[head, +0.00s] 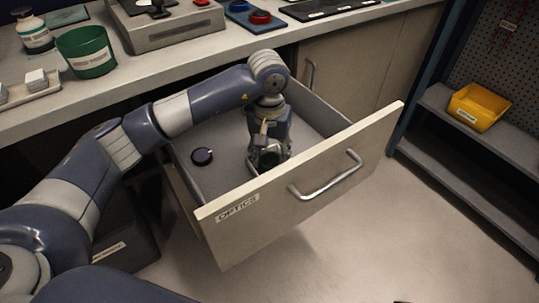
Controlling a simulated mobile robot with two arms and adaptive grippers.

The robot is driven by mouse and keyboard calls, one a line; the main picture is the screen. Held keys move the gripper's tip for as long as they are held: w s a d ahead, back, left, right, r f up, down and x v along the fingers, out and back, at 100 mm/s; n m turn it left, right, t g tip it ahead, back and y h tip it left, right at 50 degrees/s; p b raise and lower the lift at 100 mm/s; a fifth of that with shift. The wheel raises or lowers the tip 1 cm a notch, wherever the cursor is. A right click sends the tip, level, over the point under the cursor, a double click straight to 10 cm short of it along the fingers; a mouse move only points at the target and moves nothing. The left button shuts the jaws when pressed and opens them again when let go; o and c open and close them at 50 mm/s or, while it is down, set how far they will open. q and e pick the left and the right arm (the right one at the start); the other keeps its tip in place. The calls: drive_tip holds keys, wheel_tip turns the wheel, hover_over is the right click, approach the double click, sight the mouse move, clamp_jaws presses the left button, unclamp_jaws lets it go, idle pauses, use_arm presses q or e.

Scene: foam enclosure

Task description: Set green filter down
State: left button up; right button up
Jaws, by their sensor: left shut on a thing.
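My left gripper (266,158) points down inside an open drawer (222,134) whose front is labelled OPTICS. It is shut on the green filter (268,160), a dark green disc low between the fingers, mostly hidden by them. Whether the filter touches the drawer floor I cannot tell. A dark purple round filter (202,156) lies on the drawer floor to the left of the gripper. My right gripper is not in view.
The drawer front (310,180) with its metal handle (326,180) stands in front of the gripper. The counter (130,85) above holds a green bin (86,52), a bottle (32,32) and a blue tray (252,18). A yellow bin (477,107) sits on the right shelf. Drawer floor between the purple filter and gripper is clear.

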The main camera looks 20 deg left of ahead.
sight(270, 160)
use_arm(q)
drive_tip(key=shift+s+a+f, duration=0.1)
drive_tip(key=shift+s+f, duration=0.15)
drive_tip(key=shift+f, duration=0.35)
drive_tip(key=shift+s+f, duration=0.2)
drive_tip(key=shift+f, duration=0.4)
drive_tip(key=o, duration=0.8)
drive_tip(key=shift+w+f, duration=0.1)
drive_tip(key=shift+w, duration=0.05)
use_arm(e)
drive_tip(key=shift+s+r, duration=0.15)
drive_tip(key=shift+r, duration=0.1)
use_arm(q)
drive_tip(key=shift+w+f+g, duration=0.15)
drive_tip(key=shift+w+g, duration=0.05)
drive_tip(key=shift+g, duration=0.1)
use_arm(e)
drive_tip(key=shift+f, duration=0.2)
use_arm(q)
drive_tip(key=shift+s, duration=0.1)
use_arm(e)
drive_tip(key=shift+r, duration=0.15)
